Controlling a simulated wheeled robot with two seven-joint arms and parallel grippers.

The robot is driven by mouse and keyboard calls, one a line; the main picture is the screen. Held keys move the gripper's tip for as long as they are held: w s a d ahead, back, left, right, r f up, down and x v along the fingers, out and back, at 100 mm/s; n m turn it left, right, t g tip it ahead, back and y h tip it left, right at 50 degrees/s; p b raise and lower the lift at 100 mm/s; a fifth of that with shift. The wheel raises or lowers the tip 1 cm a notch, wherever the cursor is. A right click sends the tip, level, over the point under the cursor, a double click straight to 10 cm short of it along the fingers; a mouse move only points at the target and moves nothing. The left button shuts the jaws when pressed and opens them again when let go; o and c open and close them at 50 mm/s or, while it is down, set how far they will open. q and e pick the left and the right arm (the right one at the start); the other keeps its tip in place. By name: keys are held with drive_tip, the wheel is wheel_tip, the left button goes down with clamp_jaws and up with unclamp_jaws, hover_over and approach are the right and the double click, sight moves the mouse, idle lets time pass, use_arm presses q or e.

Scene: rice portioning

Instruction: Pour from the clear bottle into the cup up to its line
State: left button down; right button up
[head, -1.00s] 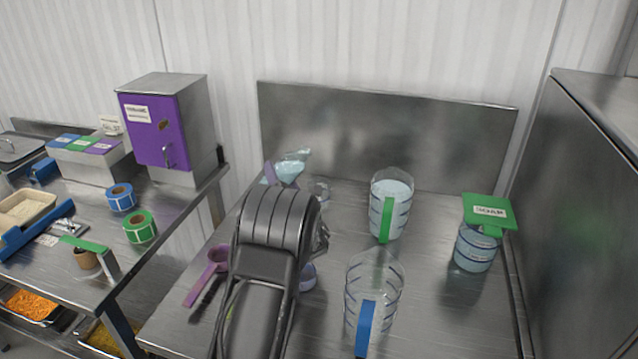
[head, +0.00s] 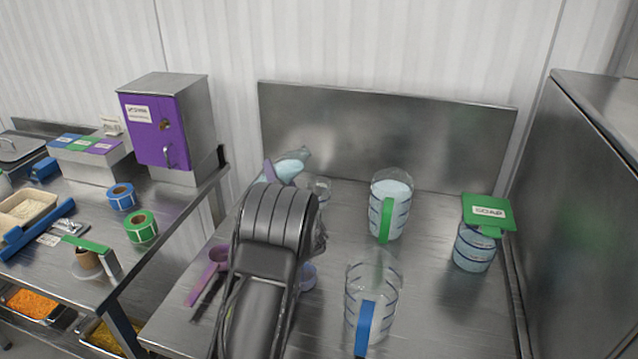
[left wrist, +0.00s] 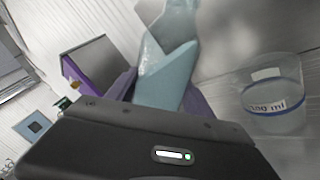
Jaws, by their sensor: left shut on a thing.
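The clear bottle (head: 291,167) holds pale blue liquid and is tilted, its mouth toward the upper right in the head view. It also shows in the left wrist view (left wrist: 168,72), with purple parts beside it. My left gripper (left wrist: 163,105) is shut on the bottle; in the head view my arm hides the grip. The small clear cup (head: 320,187) stands on the steel table just right of the bottle, partly behind my arm. In the left wrist view the cup (left wrist: 274,95) has a blue line and an ml label. I cannot tell its liquid level. My right gripper is out of view.
A green-handled jug (head: 390,205), a blue-handled jug (head: 371,300) and a jar under a green soap sign (head: 475,247) stand to the right. A purple scoop (head: 208,275) lies left of my arm. A steel panel (head: 390,135) closes off the back.

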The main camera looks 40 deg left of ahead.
use_arm(q)
drive_tip(key=shift+s+a+r+m+t+p, duration=0.2)
drive_tip(key=shift+r+m+p, duration=0.1)
drive_tip(key=shift+m+p, duration=0.35)
drive_tip(key=shift+s+a+r+m+t+p, duration=0.15)
drive_tip(key=shift+r+m+p, duration=0.2)
drive_tip(key=shift+m, duration=0.4)
idle(1.7)
drive_tip(key=shift+s+a+m+p, duration=0.15)
drive_tip(key=shift+m+p, duration=0.3)
drive_tip(key=shift+m, duration=0.55)
idle(1.1)
drive_tip(key=shift+w+d+m+t+p, duration=0.15)
drive_tip(key=shift+m+p, duration=0.25)
drive_tip(key=shift+m, duration=0.15)
drive_tip(key=shift+w+d+m+t+p, duration=0.1)
drive_tip(key=shift+w+d+m+p, duration=0.05)
drive_tip(key=shift+m+p, duration=0.35)
idle(1.8)
